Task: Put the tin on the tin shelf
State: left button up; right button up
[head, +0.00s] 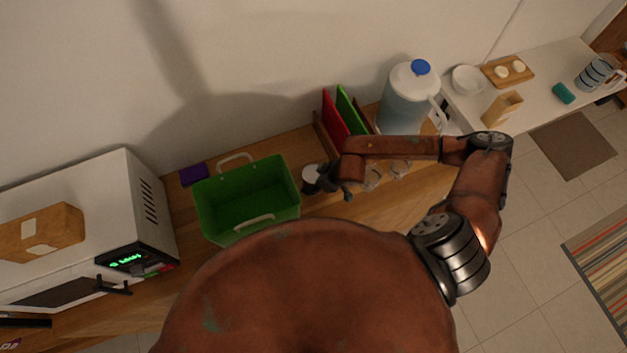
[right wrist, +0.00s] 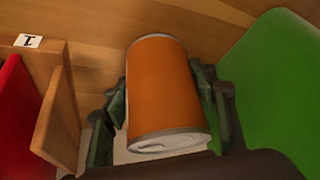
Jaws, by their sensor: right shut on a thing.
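The orange tin (right wrist: 168,92) with silver ends stands between the fingers of my right gripper (right wrist: 165,105) in the right wrist view. The gripper is shut on its sides. In the head view a pale round end of the tin (head: 312,171) shows at my right gripper (head: 322,181), just right of the green basket (head: 247,212). The arm hides part of this area. I cannot make out which thing is the tin shelf. My left gripper is not in view.
A wooden rack (head: 323,142) holds red and green boards behind my right arm; its wood, with a small white label (right wrist: 28,41), is left of the tin in the wrist view. A water jug (head: 405,100), clear glasses (head: 399,168) and a microwave (head: 75,225) stand along the counter.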

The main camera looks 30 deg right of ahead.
jog(key=shift+a+r, duration=0.1)
jog(key=shift+r, duration=0.05)
jog(key=o, duration=1.1)
jog(key=shift+f, duration=0.25)
jog(key=o, duration=0.5)
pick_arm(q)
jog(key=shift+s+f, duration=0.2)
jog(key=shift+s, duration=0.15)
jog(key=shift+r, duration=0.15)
pick_arm(e)
jog(key=shift+r, duration=0.2)
